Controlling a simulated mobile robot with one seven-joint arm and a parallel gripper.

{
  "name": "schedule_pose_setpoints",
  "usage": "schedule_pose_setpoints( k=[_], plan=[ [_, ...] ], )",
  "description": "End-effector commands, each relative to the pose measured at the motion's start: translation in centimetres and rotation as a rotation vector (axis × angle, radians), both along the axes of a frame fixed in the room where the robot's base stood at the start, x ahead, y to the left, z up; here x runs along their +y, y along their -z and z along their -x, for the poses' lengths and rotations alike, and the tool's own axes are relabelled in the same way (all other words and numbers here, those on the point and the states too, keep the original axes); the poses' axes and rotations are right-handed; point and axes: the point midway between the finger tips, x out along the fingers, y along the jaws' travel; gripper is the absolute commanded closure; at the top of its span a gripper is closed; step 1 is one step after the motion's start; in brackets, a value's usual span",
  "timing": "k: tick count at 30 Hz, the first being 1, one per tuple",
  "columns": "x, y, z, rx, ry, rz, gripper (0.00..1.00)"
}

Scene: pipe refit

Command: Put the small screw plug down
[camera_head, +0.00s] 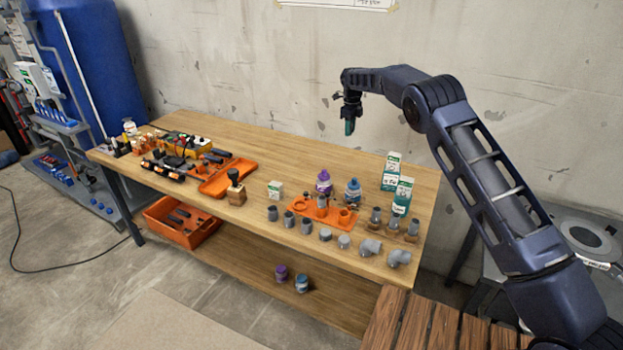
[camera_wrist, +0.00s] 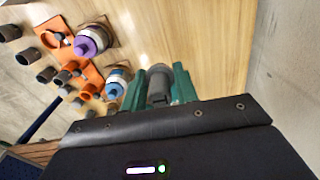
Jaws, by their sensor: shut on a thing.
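My gripper (camera_head: 349,126) hangs from the raised arm above the back part of the workbench (camera_head: 300,150), fingers pointing down. In the wrist view its green fingers (camera_wrist: 160,90) are shut on a small dark grey round piece, which I take to be the small screw plug (camera_wrist: 159,82). The plug is held clear of the bench top, with bare wood behind it. In the head view the plug is too small to make out between the fingers.
An orange tray (camera_head: 297,208) with fittings stands near a purple-capped container (camera_head: 323,181) and a blue-capped one (camera_head: 352,190). Grey pipe fittings (camera_head: 305,226) line the front edge. Green-white cartons (camera_head: 391,171) stand at the right. The bench's back middle is clear.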

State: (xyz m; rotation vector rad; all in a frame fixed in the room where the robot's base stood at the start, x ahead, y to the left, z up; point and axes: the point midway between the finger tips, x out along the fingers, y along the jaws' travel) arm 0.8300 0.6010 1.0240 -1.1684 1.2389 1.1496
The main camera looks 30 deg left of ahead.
Motion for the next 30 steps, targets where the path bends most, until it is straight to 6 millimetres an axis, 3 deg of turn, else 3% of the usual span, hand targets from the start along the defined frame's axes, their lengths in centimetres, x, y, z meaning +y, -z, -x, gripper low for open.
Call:
schedule_pose_setpoints(
  k=[1,6,12,20,30],
  plan=[
    [2.1,0.3,0.7,0.0,-0.013,-0.001,0.92],
    [7.7,0.5,3.5,0.003,-0.039,-0.003,0.92],
    [12.1,0.8,6.4,0.006,-0.061,-0.005,0.92],
    [13.9,1.4,8.0,0.01,-0.068,-0.006,0.92],
    [13.9,8.3,8.1,0.011,-0.068,-0.004,0.92]
  ],
)
